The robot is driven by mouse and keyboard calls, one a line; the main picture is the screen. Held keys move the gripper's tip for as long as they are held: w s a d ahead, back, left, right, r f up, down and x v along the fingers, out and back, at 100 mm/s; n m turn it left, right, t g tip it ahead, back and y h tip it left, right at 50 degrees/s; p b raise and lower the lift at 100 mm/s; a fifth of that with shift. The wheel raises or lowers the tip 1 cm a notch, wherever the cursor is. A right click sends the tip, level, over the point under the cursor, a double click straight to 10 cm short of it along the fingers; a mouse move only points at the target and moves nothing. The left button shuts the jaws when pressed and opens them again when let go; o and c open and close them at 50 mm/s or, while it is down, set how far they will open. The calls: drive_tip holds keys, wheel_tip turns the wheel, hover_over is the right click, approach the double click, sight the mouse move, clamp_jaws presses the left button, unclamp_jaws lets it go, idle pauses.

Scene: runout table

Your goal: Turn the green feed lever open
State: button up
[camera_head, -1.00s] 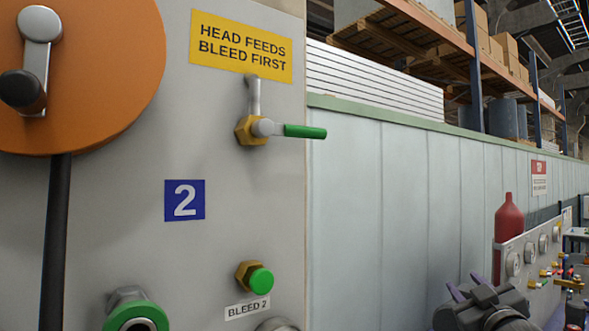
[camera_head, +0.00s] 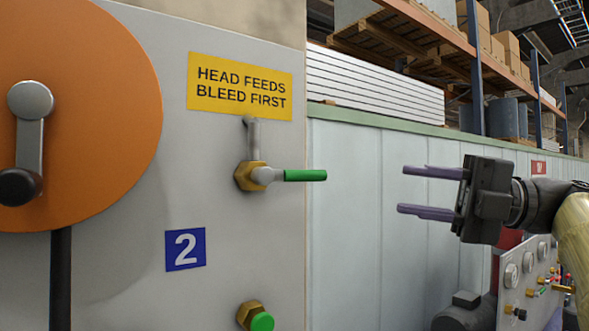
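The green feed lever (camera_head: 305,175) sticks out to the right, about level, from a brass valve (camera_head: 250,176) on a grey panel. A short grey pipe rises from the valve to below a yellow sign. My gripper (camera_head: 428,189) is to the right of the lever, at about the same height in the picture, with its purple fingers pointing left. The fingers are apart, one above the other, with nothing between them. A gap shows between the fingertips and the lever's end.
The yellow sign (camera_head: 240,87) reads "HEAD FEEDS BLEED FIRST". Below the valve are a blue "2" plate (camera_head: 185,249) and a brass fitting with a green knob (camera_head: 262,321). An orange disc (camera_head: 90,130) with a crank is at left. A pale wall (camera_head: 360,230) stands behind.

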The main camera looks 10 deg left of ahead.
drive_tip(key=p, duration=0.5)
approach(294, 174)
drive_tip(key=a, duration=0.3)
drive_tip(key=w+a+r, duration=0.1)
drive_tip(key=a, duration=0.5)
drive_tip(key=shift+w+a+r, duration=0.15)
drive_tip(key=shift+w+a, duration=0.05)
drive_tip(key=shift+w, duration=0.05)
drive_tip(key=shift+a, duration=0.6)
clamp_jaws()
